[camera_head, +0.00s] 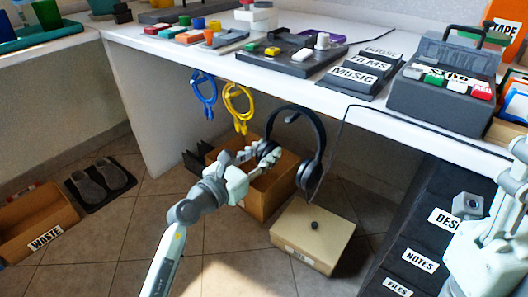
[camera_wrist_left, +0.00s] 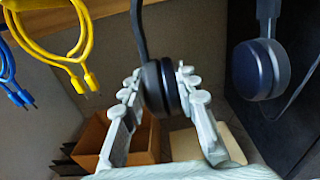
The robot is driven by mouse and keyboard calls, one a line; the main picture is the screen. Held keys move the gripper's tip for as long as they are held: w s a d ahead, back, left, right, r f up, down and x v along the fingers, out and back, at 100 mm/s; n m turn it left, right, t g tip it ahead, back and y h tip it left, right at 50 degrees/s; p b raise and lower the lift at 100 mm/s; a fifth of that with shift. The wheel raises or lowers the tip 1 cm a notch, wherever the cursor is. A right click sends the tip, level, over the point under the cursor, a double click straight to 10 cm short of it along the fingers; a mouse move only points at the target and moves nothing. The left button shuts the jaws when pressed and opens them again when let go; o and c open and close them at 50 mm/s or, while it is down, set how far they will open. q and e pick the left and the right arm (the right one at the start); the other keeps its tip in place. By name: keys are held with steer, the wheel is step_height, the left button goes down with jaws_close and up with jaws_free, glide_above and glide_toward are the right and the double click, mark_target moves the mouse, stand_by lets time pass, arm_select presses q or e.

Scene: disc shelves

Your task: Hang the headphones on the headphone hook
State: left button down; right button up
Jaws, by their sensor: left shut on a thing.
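The black headphones (camera_head: 317,135) hang upright in the air just in front of and below the desk edge, headband up. My left gripper (camera_head: 262,158) is shut on their left ear cup; in the left wrist view, the fingers (camera_wrist_left: 162,90) press that cup (camera_wrist_left: 158,88) from both sides. The other ear cup (camera_wrist_left: 258,70) hangs free at the right. The headband's top lies close to the desk's front edge in the head view; I cannot tell whether it touches anything. I cannot make out the headphone hook. My right arm shows at the right edge, but its gripper does not.
A blue cable (camera_head: 203,88) and a yellow cable (camera_head: 239,103) hang from the desk (camera_head: 150,48) left of the headphones. Below stand an open cardboard box (camera_head: 258,208) and a closed box (camera_head: 312,238). A thin black cable runs down right of the headphones, beside dark drawers (camera_head: 425,225).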

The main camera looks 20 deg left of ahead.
arm_select(q)
steer(key=shift+f, duration=0.2)
steer(key=c, duration=1.1)
jaws_free()
steer(key=shift+o, duration=0.2)
